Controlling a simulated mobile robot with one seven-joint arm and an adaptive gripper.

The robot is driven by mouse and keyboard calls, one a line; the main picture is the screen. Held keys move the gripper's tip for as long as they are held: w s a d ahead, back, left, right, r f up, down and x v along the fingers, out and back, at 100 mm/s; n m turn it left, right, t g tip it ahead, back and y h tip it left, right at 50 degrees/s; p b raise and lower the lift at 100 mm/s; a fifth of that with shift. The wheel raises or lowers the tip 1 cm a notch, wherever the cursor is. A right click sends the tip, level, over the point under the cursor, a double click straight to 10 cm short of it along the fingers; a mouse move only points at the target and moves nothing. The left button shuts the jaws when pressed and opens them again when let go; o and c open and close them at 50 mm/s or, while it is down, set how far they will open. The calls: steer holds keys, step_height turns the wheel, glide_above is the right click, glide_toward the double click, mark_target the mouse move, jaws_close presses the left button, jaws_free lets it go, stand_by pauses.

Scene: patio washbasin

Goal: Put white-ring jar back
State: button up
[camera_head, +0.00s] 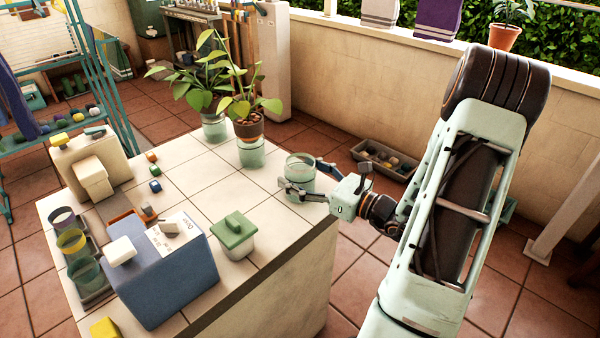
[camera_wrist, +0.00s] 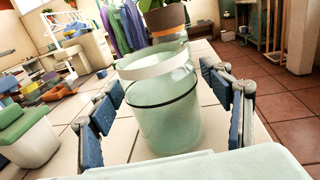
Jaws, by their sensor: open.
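The white-ring jar (camera_head: 300,172) is clear, pale green glass with a white band around its top. It stands upright near the right edge of the tiled counter (camera_head: 190,150). My gripper (camera_head: 302,187) is at the jar, reaching in from the right. In the wrist view the jar (camera_wrist: 165,112) is between my two open fingers (camera_wrist: 165,110), with a visible gap on at least the right side. At the counter's left, a grey tray (camera_head: 103,297) holds jars with a purple ring (camera_head: 63,220), a yellow ring (camera_head: 72,241) and a green ring (camera_head: 85,272).
Two potted plants in glass jars (camera_head: 251,152) stand just behind the white-ring jar. A green-lidded canister (camera_head: 234,240) is in front of it. A large blue box (camera_head: 165,283) stands between canister and tray. A cream box (camera_head: 88,172) and small blocks are farther back.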

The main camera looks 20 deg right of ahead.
steer(key=shift+r, duration=0.25)
steer(key=v, duration=1.2)
steer(key=shift+p, duration=0.45)
steer(key=shift+w, duration=0.1)
